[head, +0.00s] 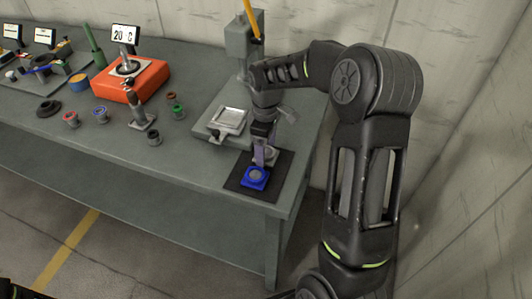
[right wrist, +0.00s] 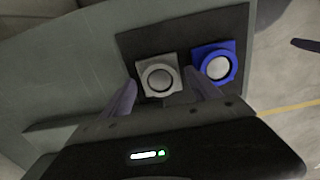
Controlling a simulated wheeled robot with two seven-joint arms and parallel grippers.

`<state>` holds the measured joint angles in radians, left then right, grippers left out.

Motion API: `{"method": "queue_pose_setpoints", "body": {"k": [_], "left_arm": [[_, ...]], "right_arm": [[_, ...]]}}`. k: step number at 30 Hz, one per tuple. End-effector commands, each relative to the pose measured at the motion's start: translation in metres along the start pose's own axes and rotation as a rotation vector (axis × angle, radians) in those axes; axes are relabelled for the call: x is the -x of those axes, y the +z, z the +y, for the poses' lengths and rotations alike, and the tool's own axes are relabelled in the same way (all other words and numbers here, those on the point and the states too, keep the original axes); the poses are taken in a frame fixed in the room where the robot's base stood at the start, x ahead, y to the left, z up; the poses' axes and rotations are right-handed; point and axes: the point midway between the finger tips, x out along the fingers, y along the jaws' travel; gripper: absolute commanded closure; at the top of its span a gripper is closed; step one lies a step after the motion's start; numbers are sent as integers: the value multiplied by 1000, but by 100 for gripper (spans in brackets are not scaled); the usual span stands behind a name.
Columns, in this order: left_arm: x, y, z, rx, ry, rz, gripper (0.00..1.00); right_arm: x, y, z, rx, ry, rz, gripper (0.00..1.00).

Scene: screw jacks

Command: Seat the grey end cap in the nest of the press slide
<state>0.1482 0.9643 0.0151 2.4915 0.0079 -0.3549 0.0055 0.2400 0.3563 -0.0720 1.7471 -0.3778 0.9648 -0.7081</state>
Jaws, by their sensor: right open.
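The grey end cap (right wrist: 159,76) is a square block with a round light centre, lying on a dark mat (right wrist: 135,44). In the head view it (head: 273,155) is partly hidden by the right gripper. My right gripper (head: 264,161) points down at it. In the right wrist view the open gripper (right wrist: 160,92) has one finger on each side of the grey cap, with nothing visibly clamped. The press slide (head: 229,121), a silver plate with a raised rim, sits behind and left of the mat and looks empty.
A blue end cap (head: 255,177) lies on the mat, close beside the right finger. The grey press column (head: 238,45) stands behind the slide. An orange unit (head: 131,82) and several small parts stand farther left. The table's front edge is close to the mat.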

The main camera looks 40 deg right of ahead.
Motion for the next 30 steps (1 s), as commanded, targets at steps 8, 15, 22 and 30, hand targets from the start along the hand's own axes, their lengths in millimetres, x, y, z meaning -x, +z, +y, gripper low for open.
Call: {"method": "queue_pose_setpoints", "body": {"k": [8, 15, 22, 30], "left_arm": [[0, 0, 0, 0, 0, 0, 64], [0, 0, 0, 0, 0, 0, 64], [0, 0, 0, 0, 0, 0, 64], [0, 0, 0, 0, 0, 0, 64]], "right_arm": [[-1, 0, 0, -1, 0, 0, 29], [-1, 0, 0, -1, 0, 0, 29], [-1, 0, 0, -1, 0, 0, 41], [-1, 0, 0, -1, 0, 0, 63]]}}
